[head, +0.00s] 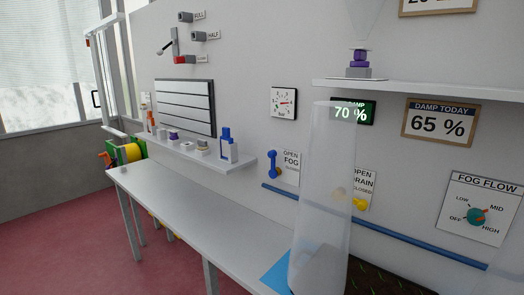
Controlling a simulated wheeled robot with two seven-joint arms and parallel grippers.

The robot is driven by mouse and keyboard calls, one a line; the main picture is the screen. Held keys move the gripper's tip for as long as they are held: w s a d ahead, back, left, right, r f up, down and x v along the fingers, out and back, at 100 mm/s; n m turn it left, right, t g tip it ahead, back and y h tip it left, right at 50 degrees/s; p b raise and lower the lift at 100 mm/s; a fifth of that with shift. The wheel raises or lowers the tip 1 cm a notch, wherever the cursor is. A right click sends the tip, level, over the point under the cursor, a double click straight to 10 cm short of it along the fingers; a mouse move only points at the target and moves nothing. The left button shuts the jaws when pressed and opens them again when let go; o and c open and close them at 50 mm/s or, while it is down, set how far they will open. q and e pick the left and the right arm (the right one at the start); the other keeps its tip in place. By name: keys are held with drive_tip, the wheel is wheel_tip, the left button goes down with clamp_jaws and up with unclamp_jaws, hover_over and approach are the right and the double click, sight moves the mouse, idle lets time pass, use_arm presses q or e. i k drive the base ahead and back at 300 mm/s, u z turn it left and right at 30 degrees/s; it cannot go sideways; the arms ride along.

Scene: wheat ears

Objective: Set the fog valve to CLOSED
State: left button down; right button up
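The picture is too small to tell exactly which word the handle points at. Neither of my grippers shows in the head view, and nothing touches the fog valve.
A tall translucent tube (322,215) stands in front of the yellow drain valve (359,204). A blue pipe (420,246) runs along the wall. A shelf (190,152) with small items is left of the fog valve, above a long grey table (190,205). A fog flow dial (477,216) is at right.

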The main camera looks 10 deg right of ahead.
sight(272, 154)
drive_tip(key=i, duration=0.6)
drive_tip(key=z, duration=1.4)
